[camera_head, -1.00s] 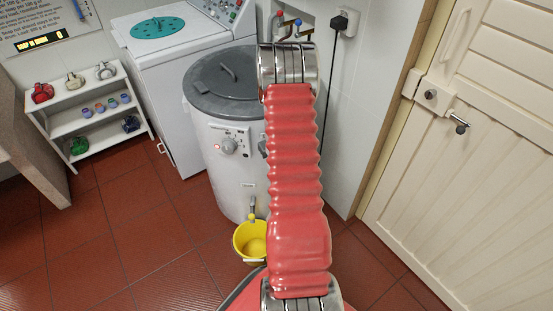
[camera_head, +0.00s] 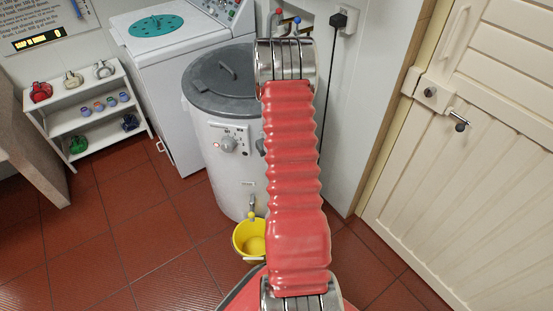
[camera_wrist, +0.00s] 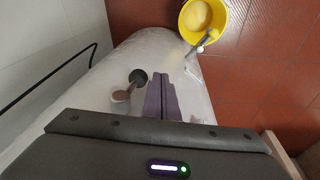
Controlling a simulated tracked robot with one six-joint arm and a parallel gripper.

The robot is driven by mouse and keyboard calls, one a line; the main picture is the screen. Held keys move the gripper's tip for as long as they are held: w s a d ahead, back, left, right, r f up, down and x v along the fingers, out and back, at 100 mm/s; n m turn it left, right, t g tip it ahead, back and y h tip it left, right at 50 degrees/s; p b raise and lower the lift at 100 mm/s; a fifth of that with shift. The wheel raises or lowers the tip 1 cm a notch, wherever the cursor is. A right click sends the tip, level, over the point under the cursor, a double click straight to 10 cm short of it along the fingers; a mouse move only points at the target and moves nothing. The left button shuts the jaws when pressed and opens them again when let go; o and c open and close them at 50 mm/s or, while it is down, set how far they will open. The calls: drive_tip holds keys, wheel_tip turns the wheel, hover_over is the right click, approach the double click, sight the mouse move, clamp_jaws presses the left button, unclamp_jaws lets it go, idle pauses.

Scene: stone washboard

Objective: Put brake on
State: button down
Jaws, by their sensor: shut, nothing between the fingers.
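A white drum-shaped machine (camera_head: 225,175) with a grey lid (camera_head: 222,80) stands in the middle of the head view. A lever with a round dark knob (camera_wrist: 138,77) sticks out from its side in the wrist view, with a brownish rounded end (camera_wrist: 121,96) beside it. I cannot tell for certain that this is the brake. My gripper (camera_wrist: 161,76) is shut and empty, just right of the knob, with a small apparent gap. In the head view my red arm hides the gripper and most of that side of the machine.
A yellow bucket (camera_head: 240,242) stands on the red tiled floor under the machine's spout (camera_head: 252,208). A white washing machine (camera_head: 165,100) stands behind left, a shelf (camera_head: 70,123) farther left. A cream door (camera_head: 480,150) is at right. A black cable (camera_wrist: 50,75) hangs along the wall.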

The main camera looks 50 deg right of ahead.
drive_tip(key=w+a+r, duration=0.1)
drive_tip(key=a+r, duration=0.7)
drive_tip(key=a, duration=0.1)
drive_tip(key=shift+w+a, duration=0.2)
drive_tip(key=shift+a, duration=0.1)
idle(0.3)
drive_tip(key=s+a+r+m+g+y, duration=0.1)
drive_tip(key=s+a+g, duration=0.1)
drive_tip(key=s+a, duration=0.3)
drive_tip(key=s+a+r+n+t, duration=0.2)
drive_tip(key=s+a+r, duration=0.1)
drive_tip(key=a+r, duration=0.7)
drive_tip(key=s+a+r+n+t, duration=0.1)
drive_tip(key=s+a+r, duration=0.3)
drive_tip(key=a+r, duration=0.6)
drive_tip(key=s+a+r+n+t, duration=0.2)
drive_tip(key=s+a+r+t, duration=0.1)
drive_tip(key=a+r, duration=0.7)
drive_tip(key=shift+s+a+n+y, duration=0.15)
drive_tip(key=shift+s+n+y, duration=0.15)
drive_tip(key=shift+s+y, duration=0.1)
drive_tip(key=shift+r, duration=0.1)
